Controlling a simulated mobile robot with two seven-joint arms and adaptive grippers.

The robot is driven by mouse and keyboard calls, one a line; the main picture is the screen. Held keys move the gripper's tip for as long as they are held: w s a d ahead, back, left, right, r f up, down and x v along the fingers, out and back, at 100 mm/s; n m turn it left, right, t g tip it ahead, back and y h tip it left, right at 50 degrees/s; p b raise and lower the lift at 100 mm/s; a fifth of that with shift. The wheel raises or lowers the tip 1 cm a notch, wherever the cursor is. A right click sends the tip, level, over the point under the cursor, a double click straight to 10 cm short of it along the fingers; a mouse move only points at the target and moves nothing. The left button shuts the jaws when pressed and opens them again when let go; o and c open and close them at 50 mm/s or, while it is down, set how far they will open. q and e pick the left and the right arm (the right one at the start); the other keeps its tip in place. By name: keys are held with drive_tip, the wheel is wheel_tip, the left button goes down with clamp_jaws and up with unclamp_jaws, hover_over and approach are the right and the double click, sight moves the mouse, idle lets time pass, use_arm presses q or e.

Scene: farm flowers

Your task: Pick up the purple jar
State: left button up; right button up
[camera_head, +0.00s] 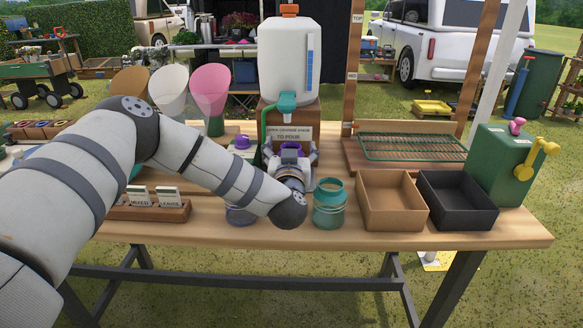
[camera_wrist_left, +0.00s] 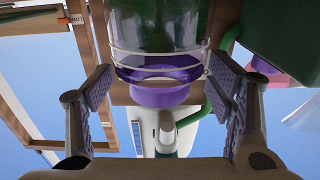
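In the head view, my left arm reaches across the table and its gripper (camera_head: 291,160) points away, toward the dispenser. The fingers are apart, one on each side of a purple jar (camera_head: 290,148); only its purple top shows, the rest is hidden behind my wrist. In the left wrist view, which is upside down, the purple jar (camera_wrist_left: 160,94) has a purple neck, a clear body and a thin wire around it. It sits between the padded fingers of my left gripper (camera_wrist_left: 160,82). My right gripper is not in view.
A white dispenser (camera_head: 289,55) with a green tap (camera_head: 286,102) stands behind the jar. A teal jar (camera_head: 329,204), a brown box (camera_head: 391,199) and a black box (camera_head: 457,199) stand at the right. A purple-tinted jar (camera_head: 239,215) is partly hidden behind my arm. A label holder (camera_head: 149,211) stands left.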

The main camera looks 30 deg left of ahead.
use_arm(q)
clamp_jaws()
drive_tip(key=shift+s, duration=0.1)
